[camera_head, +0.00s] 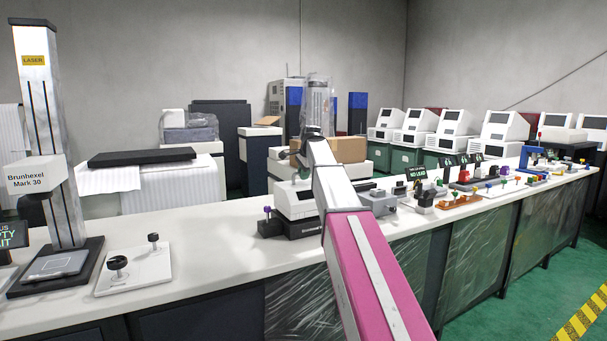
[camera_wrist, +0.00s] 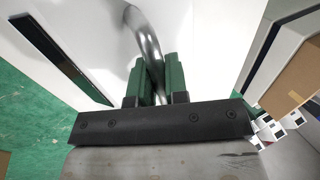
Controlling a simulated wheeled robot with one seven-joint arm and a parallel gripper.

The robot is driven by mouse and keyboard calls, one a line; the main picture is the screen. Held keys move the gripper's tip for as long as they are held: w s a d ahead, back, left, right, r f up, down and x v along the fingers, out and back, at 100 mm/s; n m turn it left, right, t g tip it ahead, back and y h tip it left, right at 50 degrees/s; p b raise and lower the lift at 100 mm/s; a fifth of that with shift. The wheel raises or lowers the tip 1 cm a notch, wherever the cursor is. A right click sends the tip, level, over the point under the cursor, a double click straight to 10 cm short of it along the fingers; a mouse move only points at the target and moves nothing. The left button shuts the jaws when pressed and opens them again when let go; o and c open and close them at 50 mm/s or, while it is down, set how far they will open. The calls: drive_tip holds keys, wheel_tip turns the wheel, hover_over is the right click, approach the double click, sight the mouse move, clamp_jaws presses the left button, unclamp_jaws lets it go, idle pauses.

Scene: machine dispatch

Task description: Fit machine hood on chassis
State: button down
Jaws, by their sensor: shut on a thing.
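The white machine hood (camera_head: 296,210) is on the counter side of my arm in the head view, directly above a black chassis (camera_head: 288,230). I cannot tell whether it is fully seated. In the wrist view, the green fingers of my gripper (camera_wrist: 157,82) are shut on the hood's curved metal handle (camera_wrist: 148,38). The hood's white top (camera_wrist: 100,35) with a dark slot fills the upper left there. In the head view, my gripper (camera_head: 300,172) is partly hidden by my pink and white arm, which also covers the hood's right side.
A grey box (camera_head: 378,203) stands close to the right of the chassis, with several small machines beyond. A white plate with two knobs (camera_head: 134,270) and a laser column (camera_head: 50,150) stand at left. The counter (camera_head: 205,270) between plate and chassis is clear. A cardboard box (camera_head: 347,150) stands behind.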

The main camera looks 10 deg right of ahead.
sight(308, 186)
drive_tip(key=shift+f, duration=0.65)
drive_tip(key=c, duration=1.1)
unclamp_jaws()
drive_tip(key=shift+o, duration=0.2)
drive_tip(key=v, duration=1)
drive_tip(key=shift+s+r, duration=0.15)
drive_tip(key=shift+r, duration=0.2)
